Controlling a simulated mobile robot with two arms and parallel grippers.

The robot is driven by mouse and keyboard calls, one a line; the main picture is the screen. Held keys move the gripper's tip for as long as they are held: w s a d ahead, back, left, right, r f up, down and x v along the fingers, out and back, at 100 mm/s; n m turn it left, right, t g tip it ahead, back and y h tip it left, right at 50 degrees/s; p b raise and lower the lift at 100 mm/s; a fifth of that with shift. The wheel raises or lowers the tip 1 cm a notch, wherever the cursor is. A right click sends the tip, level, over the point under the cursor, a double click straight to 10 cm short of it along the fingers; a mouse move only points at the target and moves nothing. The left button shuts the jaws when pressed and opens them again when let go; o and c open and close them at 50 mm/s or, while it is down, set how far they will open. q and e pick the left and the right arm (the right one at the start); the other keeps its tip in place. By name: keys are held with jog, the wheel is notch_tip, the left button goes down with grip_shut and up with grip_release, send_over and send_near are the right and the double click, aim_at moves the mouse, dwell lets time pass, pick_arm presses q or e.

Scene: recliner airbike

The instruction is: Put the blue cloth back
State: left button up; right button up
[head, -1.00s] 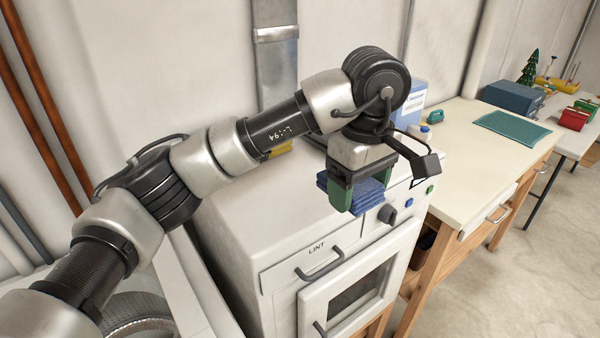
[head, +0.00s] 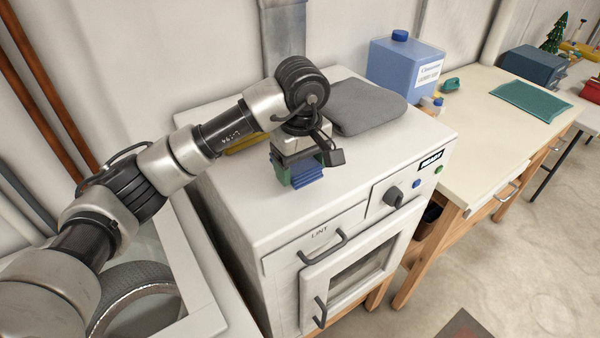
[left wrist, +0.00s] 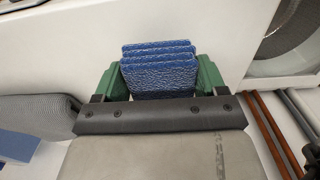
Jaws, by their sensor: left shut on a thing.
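The blue cloth (head: 308,178) is a folded stack with several layers. My left gripper (head: 301,172) has green fingers and is shut on it, over the top of the white dryer (head: 262,212). In the left wrist view the cloth (left wrist: 160,70) sits between the two green fingers of the left gripper (left wrist: 156,80), its layered edge showing. I cannot tell whether the cloth touches the dryer top. My right gripper is not in view.
A grey folded cloth (head: 365,107) lies on the dryer's back right. A yellow item (head: 245,145) is partly hidden behind my arm. The dryer's front top is clear.

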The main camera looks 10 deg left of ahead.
aim_at(300, 191)
pick_arm(q)
jog(key=shift+a+f, duration=0.1)
jog(key=shift+f, duration=0.15)
notch_tip(300, 191, down, 3)
jog(key=shift+f+p, duration=0.15)
jog(key=shift+p, duration=1)
jog(key=shift+f, duration=0.2)
jog(key=shift+f+b, duration=0.2)
jog(key=shift+b, duration=0.15)
jog(key=o, duration=0.8)
jog(key=shift+r, duration=0.1)
